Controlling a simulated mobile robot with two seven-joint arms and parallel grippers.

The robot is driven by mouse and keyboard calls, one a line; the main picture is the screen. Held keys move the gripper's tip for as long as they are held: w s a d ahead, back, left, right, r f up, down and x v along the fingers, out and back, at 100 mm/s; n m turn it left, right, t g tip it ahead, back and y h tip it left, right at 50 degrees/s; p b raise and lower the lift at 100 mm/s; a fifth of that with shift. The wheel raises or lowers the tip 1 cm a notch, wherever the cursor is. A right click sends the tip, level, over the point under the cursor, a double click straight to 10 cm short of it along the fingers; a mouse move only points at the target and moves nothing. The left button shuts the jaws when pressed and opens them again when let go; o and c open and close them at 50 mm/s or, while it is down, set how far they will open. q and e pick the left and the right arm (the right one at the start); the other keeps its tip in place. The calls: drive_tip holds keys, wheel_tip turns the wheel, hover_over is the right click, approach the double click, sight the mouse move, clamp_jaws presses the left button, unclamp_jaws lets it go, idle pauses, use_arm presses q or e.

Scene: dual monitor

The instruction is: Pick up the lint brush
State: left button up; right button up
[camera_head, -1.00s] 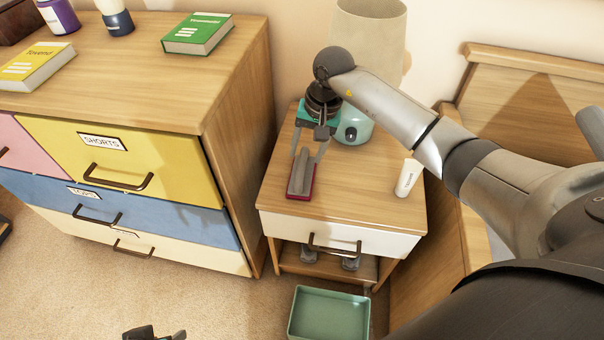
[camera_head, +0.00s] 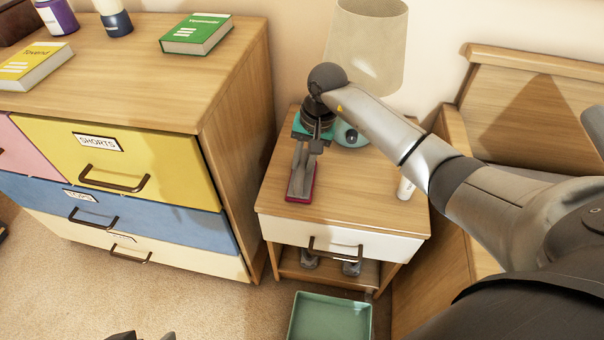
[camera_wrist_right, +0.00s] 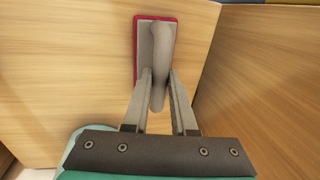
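The lint brush, with a grey handle and red-edged base, lies on the nightstand (camera_head: 355,205) near its left edge. It shows in the head view (camera_head: 291,196) and in the right wrist view (camera_wrist_right: 161,40). My right gripper (camera_head: 305,170) reaches down over it from behind. In the right wrist view its two fingers (camera_wrist_right: 160,75) are closed in on both sides of the handle and appear to touch it. The base looks to be resting on the nightstand top. Dark tips of my left gripper (camera_head: 142,337) barely show at the bottom edge of the head view.
A lamp with a teal base (camera_head: 351,134) stands close behind my right gripper. A white bottle (camera_head: 405,188) stands at the right, partly behind my arm. A dresser (camera_head: 240,130) rises close on the left. A green tray (camera_head: 330,318) is on the floor in front.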

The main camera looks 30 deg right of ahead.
clamp_jaws()
drive_tip(key=shift+r, duration=0.15)
drive_tip(key=shift+r, duration=0.2)
wheel_tip(320, 180, up, 8)
drive_tip(key=p, duration=0.3)
drive_tip(key=shift+r+p, duration=0.1)
drive_tip(key=shift+p, duration=0.2)
wheel_tip(320, 180, up, 9)
drive_tip(key=p, duration=0.3)
hover_over(303, 162)
use_arm(q)
drive_tip(key=s+f+g, duration=0.2)
drive_tip(key=s+f, duration=0.1)
drive_tip(key=f, duration=1.1)
drive_tip(key=shift+s+a+g, duration=0.3)
drive_tip(key=shift+s+a, duration=0.1)
use_arm(e)
drive_tip(key=shift+s+r, duration=0.1)
drive_tip(key=shift+r, duration=1)
